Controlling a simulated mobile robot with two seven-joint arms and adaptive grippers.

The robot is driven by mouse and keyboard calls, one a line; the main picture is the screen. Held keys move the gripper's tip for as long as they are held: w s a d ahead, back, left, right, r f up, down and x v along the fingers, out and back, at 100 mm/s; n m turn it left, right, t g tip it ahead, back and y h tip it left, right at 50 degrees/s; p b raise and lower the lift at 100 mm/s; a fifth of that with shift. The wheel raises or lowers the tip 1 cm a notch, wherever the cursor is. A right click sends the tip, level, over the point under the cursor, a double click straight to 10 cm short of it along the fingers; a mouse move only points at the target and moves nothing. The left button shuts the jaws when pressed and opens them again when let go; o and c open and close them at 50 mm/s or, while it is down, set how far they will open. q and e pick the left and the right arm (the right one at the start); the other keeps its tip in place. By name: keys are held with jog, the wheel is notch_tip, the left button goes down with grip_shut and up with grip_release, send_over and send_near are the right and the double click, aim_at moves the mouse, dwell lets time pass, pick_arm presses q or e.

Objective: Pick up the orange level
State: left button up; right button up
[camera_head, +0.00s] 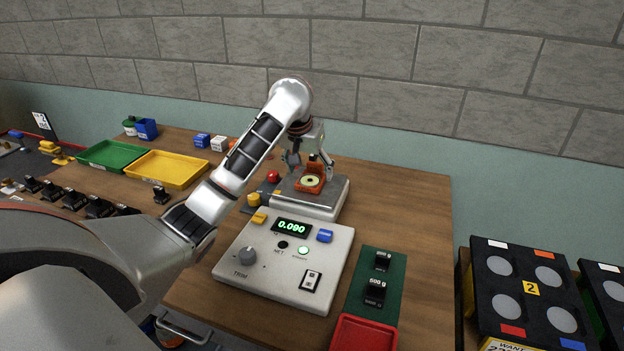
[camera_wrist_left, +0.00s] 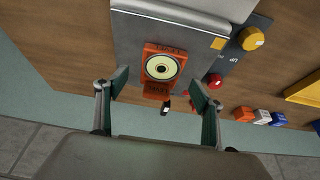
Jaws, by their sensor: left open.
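The orange level (camera_head: 309,181) sits on the metal plate of the scale (camera_head: 318,204), with a pale round disc in its middle. In the left wrist view the level (camera_wrist_left: 158,88) lies ahead of the fingers, roughly centred between them. My left gripper (camera_head: 308,163) is open and empty, just behind and above the level in the head view. In the left wrist view its two fingertips (camera_wrist_left: 160,87) stand apart on either side of the level's near end, and I see no clear contact. My right gripper is not in view.
The scale's control panel (camera_head: 287,262) reads 0.090. Black weights (camera_head: 376,291) stand on a green mat, with a red tray (camera_head: 363,335) in front. Yellow (camera_head: 167,168) and green (camera_head: 110,155) trays lie left. A red knob (camera_head: 273,176) is close beside the plate. Bare table lies right.

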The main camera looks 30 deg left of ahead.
aim_at(311, 177)
pick_arm(q)
jog(key=shift+x, duration=1.7)
jog(key=shift+w+r, duration=0.1)
jog(key=shift+w, duration=0.05)
jog(key=shift+a, duration=0.1)
jog(key=c, duration=1.2)
jog(key=shift+c, duration=0.6)
jog(key=shift+r, duration=0.15)
